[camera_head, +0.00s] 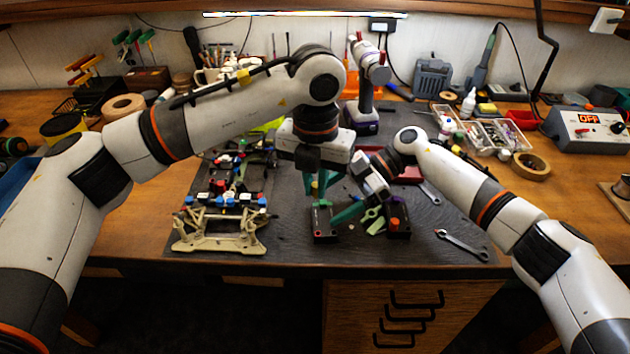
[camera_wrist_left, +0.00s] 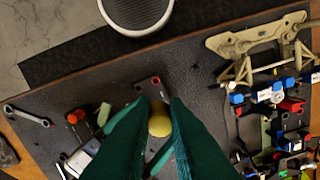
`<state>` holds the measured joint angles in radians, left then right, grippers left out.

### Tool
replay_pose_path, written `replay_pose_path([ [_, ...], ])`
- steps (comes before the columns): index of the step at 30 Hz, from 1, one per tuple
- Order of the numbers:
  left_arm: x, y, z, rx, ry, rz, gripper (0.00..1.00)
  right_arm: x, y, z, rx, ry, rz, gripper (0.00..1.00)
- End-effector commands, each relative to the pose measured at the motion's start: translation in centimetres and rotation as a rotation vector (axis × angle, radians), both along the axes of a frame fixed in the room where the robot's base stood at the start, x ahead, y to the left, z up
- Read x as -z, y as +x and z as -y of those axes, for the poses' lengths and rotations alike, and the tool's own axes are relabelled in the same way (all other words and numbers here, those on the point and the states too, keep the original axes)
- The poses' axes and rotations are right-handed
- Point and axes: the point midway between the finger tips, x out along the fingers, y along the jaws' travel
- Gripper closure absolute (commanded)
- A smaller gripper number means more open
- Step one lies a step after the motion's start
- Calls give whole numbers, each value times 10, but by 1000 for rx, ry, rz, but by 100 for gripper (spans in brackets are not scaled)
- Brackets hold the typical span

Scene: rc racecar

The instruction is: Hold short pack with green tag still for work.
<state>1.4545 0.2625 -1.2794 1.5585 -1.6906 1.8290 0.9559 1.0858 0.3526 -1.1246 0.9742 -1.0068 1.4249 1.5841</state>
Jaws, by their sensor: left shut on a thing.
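My left gripper (camera_head: 322,200) points down over the mat, its green fingers shut on a small dark pack (camera_head: 323,228) with red spots. In the left wrist view the pack (camera_wrist_left: 151,88) shows beyond the fingertips (camera_wrist_left: 160,112), with a round yellow part (camera_wrist_left: 160,124) between them. I cannot make out a green tag on it. My right gripper (camera_head: 345,215) reaches in from the right, its green fingers close beside this pack. Whether they are open or touch it is unclear. A second dark pack (camera_head: 398,228) with an orange-red top stands to the right, beside a light green piece (camera_head: 375,222).
The car chassis (camera_head: 225,205) lies left of the held pack, its beige end (camera_head: 218,242) towards me. Two wrenches (camera_head: 462,245) (camera_head: 430,192) lie to the right. Parts trays (camera_head: 497,137) and a tape roll (camera_head: 530,166) stand further right. The mat's front right is mostly clear.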

Motion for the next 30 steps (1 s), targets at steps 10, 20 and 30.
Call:
replay_pose_path([
  [10, 1, 0, 0, 0, 0, 0, 100, 2, 4, 21, -2, -23, -5, 18],
  [20, 1, 0, 0, 0, 0, 0, 100, -39, 29, 74, 3, -8, 0, 18],
  [30, 0, 0, 0, 0, 0, 0, 100, -57, 39, 97, 0, -2, 2, 18],
])
